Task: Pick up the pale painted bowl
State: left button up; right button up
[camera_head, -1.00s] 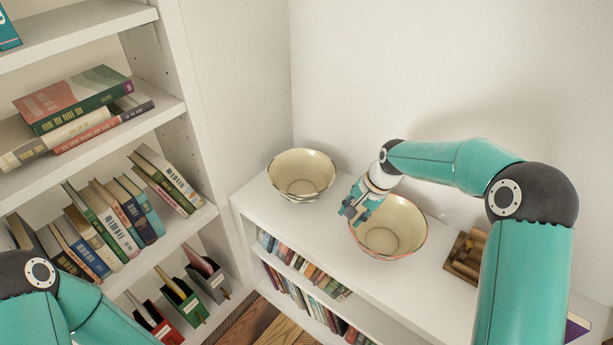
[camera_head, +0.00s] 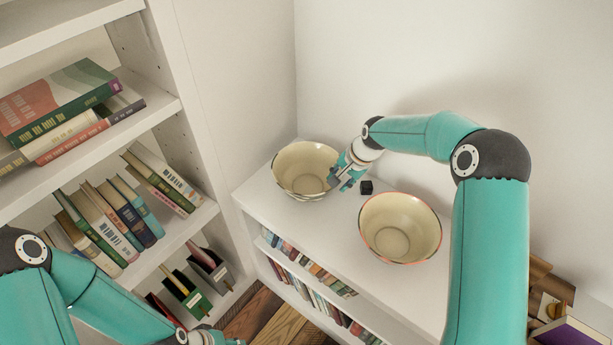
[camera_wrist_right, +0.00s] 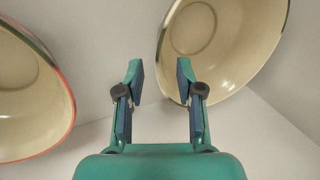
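Two pale cream bowls stand on the low white bookcase. The left one (camera_head: 297,165) has a dark greenish patterned rim, and it shows at upper right in the right wrist view (camera_wrist_right: 225,40). The other bowl (camera_head: 400,225) has a red-orange rim and shows at left in the wrist view (camera_wrist_right: 30,100). My right gripper (camera_head: 338,182) is at the right side of the green-rimmed bowl. In the wrist view its fingers (camera_wrist_right: 159,75) are apart with the rim's edge between them; contact is unclear. My left gripper (camera_head: 215,338) is cut off at the bottom edge.
Walls stand behind and left of the bowls. A tall bookshelf (camera_head: 160,100) with books is at left. Brown and purple items (camera_head: 555,300) are at lower right.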

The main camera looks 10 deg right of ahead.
jog(key=shift+w+d+p+x, duration=0.1)
jog(key=shift+p+x, duration=0.45)
jog(key=shift+x, duration=1.6)
jog(key=shift+w+d+p+x, duration=0.15)
jog(key=shift+p+x, duration=0.35)
jog(key=shift+x, duration=1.6)
jog(key=shift+s, duration=0.1)
jog(key=shift+c, duration=0.4)
grip_shut()
jog(key=shift+r, duration=0.1)
